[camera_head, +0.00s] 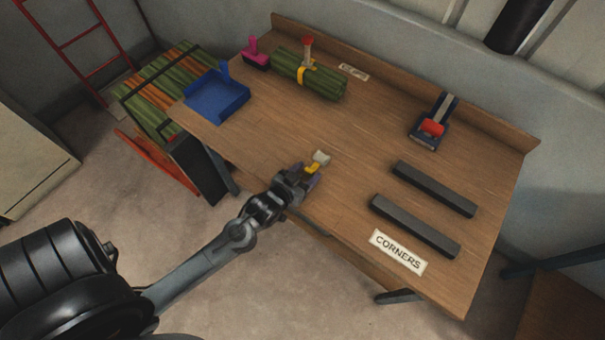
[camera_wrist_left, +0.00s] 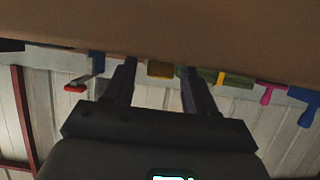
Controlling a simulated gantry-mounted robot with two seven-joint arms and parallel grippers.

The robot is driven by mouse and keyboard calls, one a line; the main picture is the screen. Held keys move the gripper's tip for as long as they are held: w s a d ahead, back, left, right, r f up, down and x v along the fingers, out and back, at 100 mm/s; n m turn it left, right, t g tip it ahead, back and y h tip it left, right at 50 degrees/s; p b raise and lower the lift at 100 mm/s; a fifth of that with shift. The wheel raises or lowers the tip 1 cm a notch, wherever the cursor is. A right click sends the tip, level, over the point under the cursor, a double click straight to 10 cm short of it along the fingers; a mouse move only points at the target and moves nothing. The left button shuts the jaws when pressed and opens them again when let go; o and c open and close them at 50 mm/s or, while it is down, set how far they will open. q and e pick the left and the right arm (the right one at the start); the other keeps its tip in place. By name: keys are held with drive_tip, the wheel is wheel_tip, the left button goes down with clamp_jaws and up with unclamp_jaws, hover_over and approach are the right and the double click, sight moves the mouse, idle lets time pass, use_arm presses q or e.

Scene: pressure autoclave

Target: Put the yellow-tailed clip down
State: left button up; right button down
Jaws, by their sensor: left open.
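The yellow-tailed clip (camera_head: 321,157) has a pale grey body and a yellow tail. It is at the table's front middle, on or just above the wood; I cannot tell which. My left gripper (camera_head: 307,174) is open, its fingers on either side of the yellow tail. In the left wrist view the open gripper (camera_wrist_left: 158,78) has the clip's yellow tail (camera_wrist_left: 160,69) showing between its fingertips, with a gap to each finger. My right gripper is not in view.
The wooden table (camera_head: 355,135) holds a blue tray (camera_head: 218,103), a magenta-handled tool (camera_head: 255,55), a green bundle (camera_head: 322,84), a blue-and-red device (camera_head: 432,126), two dark bars (camera_head: 433,188) and a CORNERS label (camera_head: 397,252). The table's middle is clear.

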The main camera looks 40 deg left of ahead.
use_arm(q)
drive_tip(key=shift+r, duration=0.2)
drive_tip(key=shift+s+r, duration=0.1)
drive_tip(key=shift+s, duration=0.25)
drive_tip(key=s+d+r+m+g+h+p, duration=0.1)
drive_tip(key=s+d+r+g, duration=0.1)
drive_tip(key=s+g, duration=0.3)
drive_tip(key=s+d+r+m+g+p, duration=0.1)
drive_tip(key=s+d+g, duration=0.3)
drive_tip(key=s, duration=0.9)
drive_tip(key=shift+d+r+m+g+h, duration=0.35)
drive_tip(key=shift+d+m+g+h, duration=0.05)
drive_tip(key=shift+d+m, duration=0.3)
wheel_tip(320, 180, up, 33)
drive_tip(key=p, duration=3.2)
drive_tip(key=shift+f+p, duration=0.15)
drive_tip(key=shift+p, duration=0.25)
